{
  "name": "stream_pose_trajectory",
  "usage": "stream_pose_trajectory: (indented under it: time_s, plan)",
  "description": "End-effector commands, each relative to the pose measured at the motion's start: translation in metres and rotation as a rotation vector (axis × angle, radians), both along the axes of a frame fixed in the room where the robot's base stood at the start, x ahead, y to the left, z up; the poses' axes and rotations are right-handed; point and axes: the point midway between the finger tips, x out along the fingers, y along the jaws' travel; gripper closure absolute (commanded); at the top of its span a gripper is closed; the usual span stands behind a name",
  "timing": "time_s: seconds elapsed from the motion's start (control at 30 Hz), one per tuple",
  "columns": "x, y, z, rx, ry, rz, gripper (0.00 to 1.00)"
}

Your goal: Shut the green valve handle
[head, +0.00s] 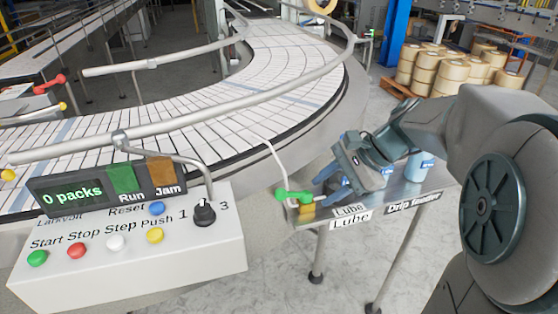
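The green valve handle (292,196) is near the middle of the head view, at the left end of a small metal stand. It lies roughly level, with its round knob pointing left. A brass-coloured part (306,211) shows just below it, and a thin white pipe rises behind it. My gripper (321,192) is just right of the handle, its blue fingers pointing left towards it. The fingers look apart with nothing between them. I cannot tell whether a fingertip touches the handle.
The stand (405,193) has "Lube" and "Drip feeder" labels and a blue-and-white container (419,167). A curved conveyor (270,85) with a metal guard rail (230,112) runs behind. A control box (130,265) fills the lower left. A red handle (50,83) is at far left.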

Motion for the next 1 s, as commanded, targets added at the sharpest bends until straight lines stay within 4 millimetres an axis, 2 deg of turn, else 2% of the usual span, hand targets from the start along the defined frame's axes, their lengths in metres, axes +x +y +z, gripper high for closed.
stream_pose_trajectory:
  time_s: [0.03, 0.1, 0.2, 0.3, 0.47, 0.8, 1.0]
  plan:
    - [0.012, -0.003, 0.009, 0.056, 0.026, -0.047, 0.64]
    - [0.023, -0.004, 0.017, 0.119, 0.052, -0.092, 0.64]
    - [0.031, -0.004, 0.022, 0.169, 0.075, -0.125, 0.64]
    - [0.034, 0.002, 0.019, 0.184, 0.082, -0.132, 0.64]
    - [0.036, 0.022, 0.002, 0.182, 0.084, -0.129, 0.64]
    - [0.045, 0.075, -0.046, 0.181, 0.083, -0.128, 0.64]
    - [0.049, 0.093, -0.063, 0.180, 0.081, -0.129, 0.64]
